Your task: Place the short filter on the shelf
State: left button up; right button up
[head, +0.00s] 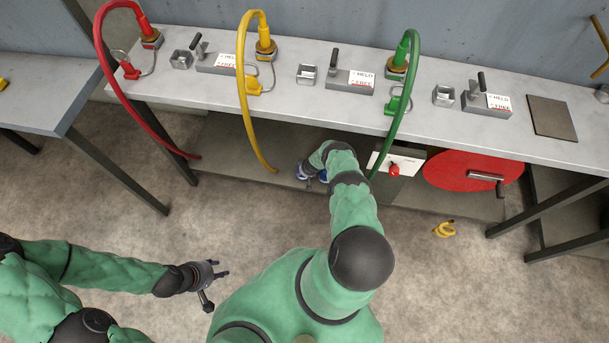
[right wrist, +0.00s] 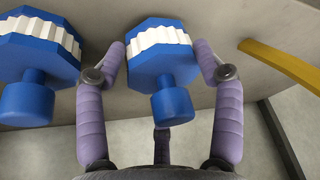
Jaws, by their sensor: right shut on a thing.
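Two blue filters with white pleated bands show side by side in the right wrist view. One filter (right wrist: 163,58) is between the fingers of my right gripper (right wrist: 160,62), which is shut on it. The other filter (right wrist: 38,62) stands to its left, outside the fingers. I cannot tell from their lengths which is the short one. In the head view, my right gripper (head: 312,179) reaches to the lower shelf (head: 235,150) under the bench, mostly hidden by my arm; bits of blue show there. My left gripper (head: 219,283) is open and empty above the floor.
The bench (head: 300,110) carries red (head: 110,75), yellow (head: 246,100) and green (head: 402,110) hoses that hang over its front edge. A white box with a red knob (head: 394,169) and a red reel (head: 455,172) are right of my right arm. A yellow object (head: 444,229) lies on the floor.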

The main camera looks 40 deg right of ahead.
jog(key=shift+f, duration=0.75)
pick_arm(q)
jog(key=shift+f, duration=0.5)
pick_arm(e)
jog(key=shift+r, duration=0.1)
jog(key=o, duration=1.3)
jog(key=shift+c, duration=0.2)
pick_arm(q)
notch_tip(320, 180, up, 15)
jog(key=p, duration=1.4)
pick_arm(e)
jog(key=v, duration=1.2)
